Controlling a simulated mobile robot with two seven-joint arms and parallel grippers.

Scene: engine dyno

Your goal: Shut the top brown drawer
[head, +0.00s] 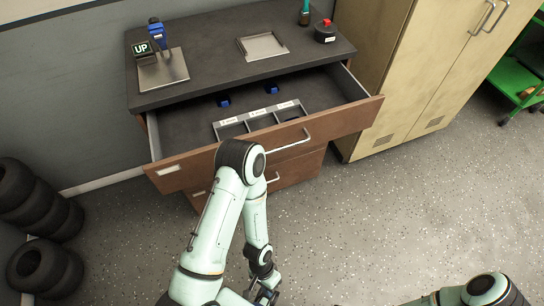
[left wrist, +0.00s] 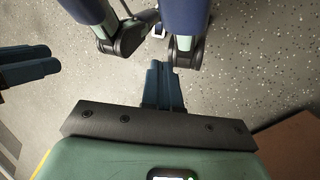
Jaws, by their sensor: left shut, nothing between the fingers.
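The top brown drawer (head: 190,171) is pulled well out of the dark-topped cabinet, and its inside shows. Its bar handle (head: 289,144) is on the front, partly behind my left arm. A lower drawer front (head: 295,172) shows beneath it. My left gripper (head: 266,296) is low at the bottom edge of the head view, below and in front of the drawer, apart from it. In the left wrist view its fingers (left wrist: 165,84) are together and empty, over the floor. Dark blue fingers at the left edge of that view seem to be my right gripper (left wrist: 28,66); their state is unclear.
The open drawer holds a grey divided tray (head: 262,119) and blue items (head: 223,101). The worktop carries a metal plate with a blue device (head: 157,33), a square tray (head: 262,46) and a red-topped pot (head: 325,32). Tyres (head: 45,268) stand left; a beige cupboard (head: 430,60) stands right.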

